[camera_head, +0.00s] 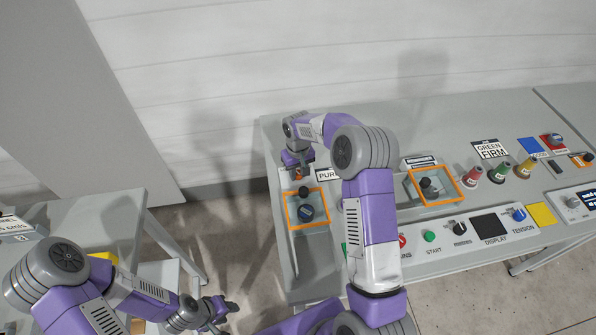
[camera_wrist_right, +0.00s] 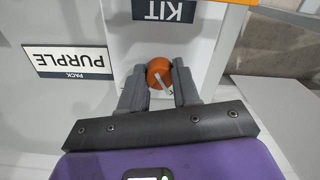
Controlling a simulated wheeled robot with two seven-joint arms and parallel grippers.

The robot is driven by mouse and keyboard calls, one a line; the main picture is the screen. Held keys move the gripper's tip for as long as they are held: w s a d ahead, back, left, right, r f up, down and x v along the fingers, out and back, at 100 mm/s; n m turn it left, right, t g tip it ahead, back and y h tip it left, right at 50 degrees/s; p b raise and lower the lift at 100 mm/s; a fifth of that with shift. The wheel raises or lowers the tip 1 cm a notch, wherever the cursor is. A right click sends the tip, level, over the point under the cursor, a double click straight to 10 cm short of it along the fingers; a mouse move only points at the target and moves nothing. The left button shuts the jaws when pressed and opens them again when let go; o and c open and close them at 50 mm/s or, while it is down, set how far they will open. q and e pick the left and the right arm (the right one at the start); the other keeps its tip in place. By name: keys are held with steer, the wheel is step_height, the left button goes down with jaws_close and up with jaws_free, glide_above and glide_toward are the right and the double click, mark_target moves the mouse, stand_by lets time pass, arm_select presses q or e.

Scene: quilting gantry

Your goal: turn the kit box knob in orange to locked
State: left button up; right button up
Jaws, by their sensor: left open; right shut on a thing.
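The orange kit box knob (camera_wrist_right: 160,73) has a pale pointer line and sits on a white panel below the KIT label (camera_wrist_right: 180,10), which reads upside down in the wrist view. My right gripper (camera_wrist_right: 160,85) is shut on this knob, one finger on each side. In the head view my right gripper (camera_head: 297,163) is at the far left of the console, and the knob is mostly hidden there. My left gripper (camera_head: 221,309) is open and empty, low at the left, away from the console.
A PURPLE label (camera_wrist_right: 68,62) is beside the kit box. An orange-framed bay (camera_head: 290,222) with dark and blue items lies in front of my right gripper. Another orange frame (camera_head: 460,199) and several coloured knobs and buttons are further right. A side table (camera_head: 105,205) stands left.

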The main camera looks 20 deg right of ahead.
mark_target(298, 173)
steer(key=o, duration=1.1)
steer(key=shift+c, duration=0.2)
step_height(298, 173, up, 8)
steer(key=shift+f+p, duration=0.15)
steer(key=shift+p, duration=0.5)
